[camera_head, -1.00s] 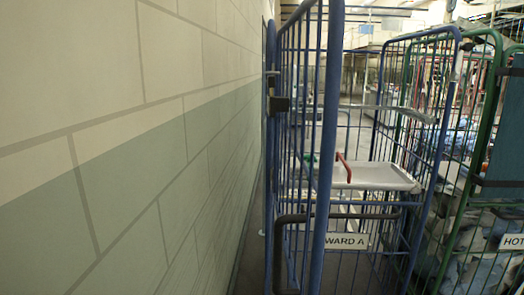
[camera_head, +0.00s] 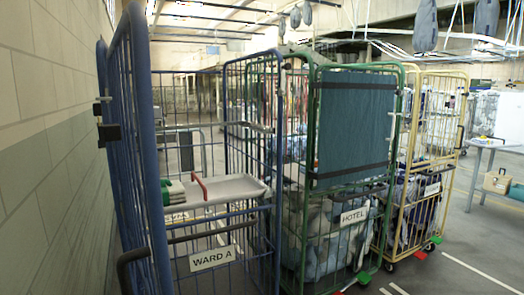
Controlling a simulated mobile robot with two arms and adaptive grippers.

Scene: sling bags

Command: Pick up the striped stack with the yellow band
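No striped stack with a yellow band can be made out. A small folded stack (camera_head: 173,191) in grey-green tones lies at the left end of a pale shelf (camera_head: 232,188) inside the blue cage; I cannot tell stripes or a band on it. A green item (camera_head: 165,190) stands at its left, and a red handle-like bar (camera_head: 200,187) is at its right. Neither of my grippers is in view.
The blue cage (camera_head: 157,225) labelled WARD A stands near the block wall (camera_head: 40,150). A green cage (camera_head: 312,80) labelled HOTEL and a yellow cage (camera_head: 463,77) follow rightward. A table (camera_head: 492,145) stands far right. Floor at lower right is clear.

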